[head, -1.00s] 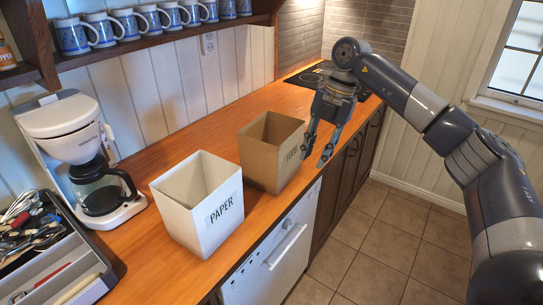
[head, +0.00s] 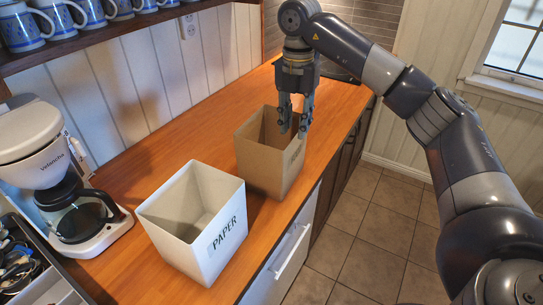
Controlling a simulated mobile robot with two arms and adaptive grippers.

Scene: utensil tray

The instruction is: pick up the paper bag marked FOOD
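The brown paper bag marked FOOD (head: 263,165) stands upright and open-topped on the wooden counter, in the middle of the head view. Its label is on the right face, seen at a steep angle and partly covered by my gripper. My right gripper (head: 294,131) points down at the bag's right rim. Its two fingers are apart, one over the bag's opening and one toward the outside of the right wall. I cannot tell whether they touch the bag. My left gripper is out of view.
A white bin marked PAPER (head: 178,238) stands just in front and left of the bag. A coffee maker (head: 50,165) and a utensil tray (head: 50,288) are at the left. Mugs (head: 60,18) sit on a shelf above.

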